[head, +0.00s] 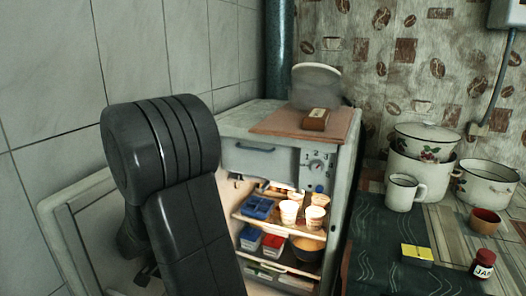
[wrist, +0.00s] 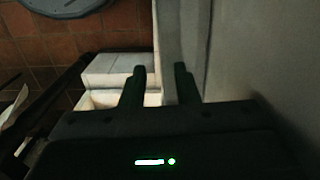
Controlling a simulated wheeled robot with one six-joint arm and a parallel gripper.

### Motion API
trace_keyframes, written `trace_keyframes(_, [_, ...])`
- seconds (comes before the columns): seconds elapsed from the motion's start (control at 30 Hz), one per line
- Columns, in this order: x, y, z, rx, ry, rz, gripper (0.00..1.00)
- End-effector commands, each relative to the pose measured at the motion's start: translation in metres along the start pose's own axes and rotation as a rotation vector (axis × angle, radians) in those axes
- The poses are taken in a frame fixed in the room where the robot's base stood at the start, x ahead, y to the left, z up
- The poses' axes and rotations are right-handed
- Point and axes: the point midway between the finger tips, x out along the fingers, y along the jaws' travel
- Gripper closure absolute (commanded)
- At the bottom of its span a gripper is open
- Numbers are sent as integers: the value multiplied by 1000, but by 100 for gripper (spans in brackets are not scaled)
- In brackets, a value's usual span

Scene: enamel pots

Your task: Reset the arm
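In the head view my dark arm fills the left middle, and my gripper is hidden there.
A small fridge (head: 256,160) stands behind my arm, its door (head: 85,225) open to the left, with cups and boxes on lit shelves. Enamel pots (head: 420,175), a mug (head: 402,192), a jar (head: 484,262) and a yellow-topped box (head: 416,253) stand at right. A tiled wall (head: 55,60) is close at left.

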Motion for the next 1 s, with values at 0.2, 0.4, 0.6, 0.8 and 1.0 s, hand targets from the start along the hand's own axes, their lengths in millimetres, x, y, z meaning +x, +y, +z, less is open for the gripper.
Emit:
trace_keyframes(0.2, [44, 1, 0, 0, -2, 3, 72])
trace_keyframes(0.4, [44, 0, 0, 0, 1, -2, 72])
trace_keyframes(0.6, [41, 0, 0, 0, 0, 0, 72])
trace_keyframes(0.8, [41, 0, 0, 0, 0, 0, 72])
trace_keyframes(1.0, [37, 3, -1, 3, -3, 1, 72])
